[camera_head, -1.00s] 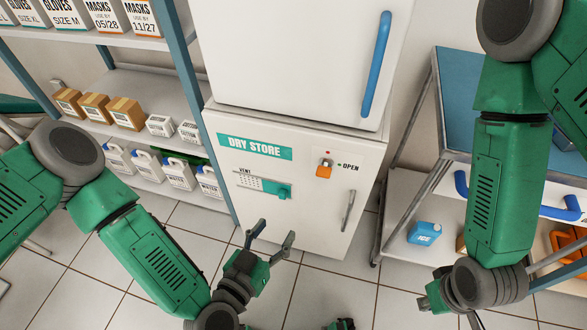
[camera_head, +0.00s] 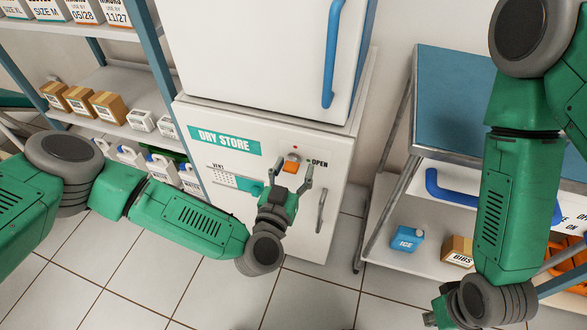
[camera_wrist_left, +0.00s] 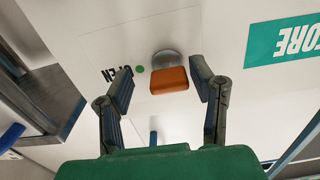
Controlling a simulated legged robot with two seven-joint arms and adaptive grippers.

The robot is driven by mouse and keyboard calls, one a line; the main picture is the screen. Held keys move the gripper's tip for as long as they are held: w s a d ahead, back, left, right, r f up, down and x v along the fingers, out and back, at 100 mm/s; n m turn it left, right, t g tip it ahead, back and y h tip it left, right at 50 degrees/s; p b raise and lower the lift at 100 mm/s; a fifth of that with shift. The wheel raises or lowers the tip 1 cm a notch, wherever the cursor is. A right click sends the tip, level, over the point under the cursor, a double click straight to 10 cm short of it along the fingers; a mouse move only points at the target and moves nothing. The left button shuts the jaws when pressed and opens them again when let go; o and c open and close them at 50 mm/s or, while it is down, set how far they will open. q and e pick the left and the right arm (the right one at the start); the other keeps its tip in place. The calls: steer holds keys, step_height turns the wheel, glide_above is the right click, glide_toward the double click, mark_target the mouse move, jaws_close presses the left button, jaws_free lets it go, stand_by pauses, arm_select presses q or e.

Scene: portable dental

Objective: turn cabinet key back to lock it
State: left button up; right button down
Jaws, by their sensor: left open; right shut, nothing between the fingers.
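The cabinet key has an orange head (camera_head: 290,166) and sits in a lock on the white DRY STORE cabinet (camera_head: 300,225). In the left wrist view the orange key (camera_wrist_left: 170,81) projects from a round grey lock (camera_wrist_left: 166,60), with a green dot and OPEN label (camera_wrist_left: 118,73) beside it. My left gripper (camera_head: 292,176) is open in front of the key. In the wrist view its fingers (camera_wrist_left: 163,82) stand on either side of the key, with gaps; contact is not visible. My right gripper (camera_head: 435,318) is at the bottom edge, partly cut off.
A green vent slider (camera_head: 250,187) is left of the key, and a grey door handle (camera_head: 321,211) is below right. A blue-topped cart (camera_head: 460,110) stands to the right. A shelf (camera_head: 110,80) with boxes stands left. Tiled floor is open in front.

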arm_select(q)
steer(key=shift+w+d, duration=0.15)
steer(key=shift+w, duration=0.2)
steer(key=shift+a, duration=0.75)
steer(key=shift+c, duration=1.3)
steer(key=c, duration=0.7)
jaws_close()
steer(key=shift+d, duration=0.45)
steer(key=shift+a, duration=0.1)
arm_select(e)
steer(key=shift+a, duration=0.15)
